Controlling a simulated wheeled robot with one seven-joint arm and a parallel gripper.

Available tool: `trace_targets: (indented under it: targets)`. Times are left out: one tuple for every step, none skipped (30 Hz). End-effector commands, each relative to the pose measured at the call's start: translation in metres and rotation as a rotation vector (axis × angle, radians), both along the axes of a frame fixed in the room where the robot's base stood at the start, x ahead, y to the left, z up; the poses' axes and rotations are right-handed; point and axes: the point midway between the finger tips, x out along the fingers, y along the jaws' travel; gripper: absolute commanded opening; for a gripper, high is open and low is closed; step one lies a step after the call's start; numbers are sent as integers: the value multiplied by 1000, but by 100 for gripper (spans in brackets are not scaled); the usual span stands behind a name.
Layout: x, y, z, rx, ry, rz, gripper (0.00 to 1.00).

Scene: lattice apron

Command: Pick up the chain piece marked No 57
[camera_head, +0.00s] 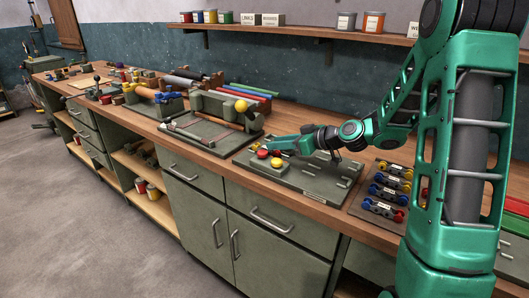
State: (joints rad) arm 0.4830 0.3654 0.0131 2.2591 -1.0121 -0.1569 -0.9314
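Several chain pieces with coloured round ends and small pale labels lie on a dark board (362,205) at the right of the workbench. One has yellow ends (394,170), one blue ends (389,181); a piece at the front (380,208) has a red end. The labels are too small to read, so I cannot tell which is No 57. My gripper (262,147) is at the left end of my arm, low over a grey-green fixture plate (318,178), left of the chain pieces. Its fingers are too small to tell whether they are open.
Red and yellow round parts (262,154) are on the fixture just below my gripper. A larger grey-green fixture with a yellow ball (241,106) stands to the left. A shelf (290,31) with cans runs along the wall. My arm hides part of the bench's right side.

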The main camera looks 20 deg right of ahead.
Motion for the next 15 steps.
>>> trace_targets:
  targets:
    - [4, 5, -2, 2, 0, 3, 28]
    - [5, 7, -3, 2, 0, 3, 28]
    - [7, 8, -4, 0, 0, 4, 28]
    - [8, 9, -5, 0, 0, 4, 28]
    - [9, 10, -5, 0, 0, 4, 28]
    - [10, 12, -7, 0, 0, 4, 28]
    - [12, 13, -8, 0, 0, 4, 28]
    - [14, 15, -9, 0, -1, 4, 28]
    - [17, 18, -11, 1, 0, 5, 28]
    - [19, 20, -13, 1, 0, 5, 28]
    - [22, 23, -16, 2, 1, 6, 28]
    - [26, 27, -19, 2, 1, 6, 28]
    - [29, 29, -21, 1, 1, 5, 28]
    - [32, 31, -22, 1, 0, 5, 28]
    - [36, 34, -24, 1, -1, 6, 28]
